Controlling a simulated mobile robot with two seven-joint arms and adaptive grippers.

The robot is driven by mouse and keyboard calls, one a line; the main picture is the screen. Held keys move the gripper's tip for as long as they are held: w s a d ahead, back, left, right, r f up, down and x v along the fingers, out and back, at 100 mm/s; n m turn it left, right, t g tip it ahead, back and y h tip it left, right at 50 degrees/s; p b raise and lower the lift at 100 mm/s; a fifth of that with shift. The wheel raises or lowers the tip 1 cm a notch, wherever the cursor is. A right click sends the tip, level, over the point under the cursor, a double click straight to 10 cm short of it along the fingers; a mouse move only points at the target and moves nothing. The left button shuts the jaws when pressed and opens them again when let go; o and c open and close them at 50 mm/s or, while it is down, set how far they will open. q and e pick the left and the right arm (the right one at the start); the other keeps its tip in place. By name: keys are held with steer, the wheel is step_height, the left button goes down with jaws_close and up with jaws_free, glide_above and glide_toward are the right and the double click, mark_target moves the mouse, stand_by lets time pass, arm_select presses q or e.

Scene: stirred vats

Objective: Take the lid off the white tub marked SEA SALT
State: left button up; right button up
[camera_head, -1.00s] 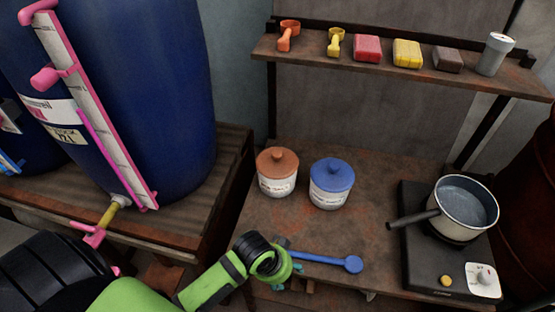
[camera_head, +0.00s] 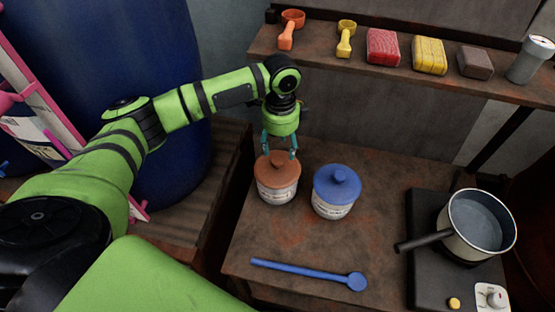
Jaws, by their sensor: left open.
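A white tub (camera_head: 277,193) with a brown lid (camera_head: 276,166) stands upright on the bench, the lid seated on it. Its label seems to end in SALT, but the print is too small to read surely. A second white tub (camera_head: 332,210) with a blue lid (camera_head: 337,182) stands just right of it; I cannot read its label. My left gripper (camera_head: 279,150) points down at the brown lid. Its fingers are open and empty, apart on either side of the knob as seen here; whether they touch it I cannot tell. My right gripper is not in view.
A blue spoon (camera_head: 310,272) lies at the bench's front. A pot (camera_head: 478,225) sits on a hotplate (camera_head: 428,270) at right, its handle pointing left. A shelf (camera_head: 400,68) with scoops and coloured blocks runs behind. A large blue vat (camera_head: 170,60) stands at left.

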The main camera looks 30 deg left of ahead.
mark_target(277, 160)
arm_select(q)
steer(key=shift+a+f, duration=0.15)
steer(key=shift+f, duration=0.05)
steer(key=f, duration=0.1)
steer(key=f+p, duration=0.1)
steer(key=f, duration=0.1)
steer(key=f+p, duration=0.1)
steer(key=f, duration=0.1)
steer(key=shift+s+a+f, duration=0.15)
steer(key=shift+s, duration=0.2)
steer(key=shift+w+f, duration=0.1)
steer(key=shift+f, duration=0.4)
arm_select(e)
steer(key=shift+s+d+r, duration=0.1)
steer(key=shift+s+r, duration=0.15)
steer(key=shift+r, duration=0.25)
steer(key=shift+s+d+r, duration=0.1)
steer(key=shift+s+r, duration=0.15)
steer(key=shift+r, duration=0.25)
arm_select(q)
steer(key=c, duration=1.2)
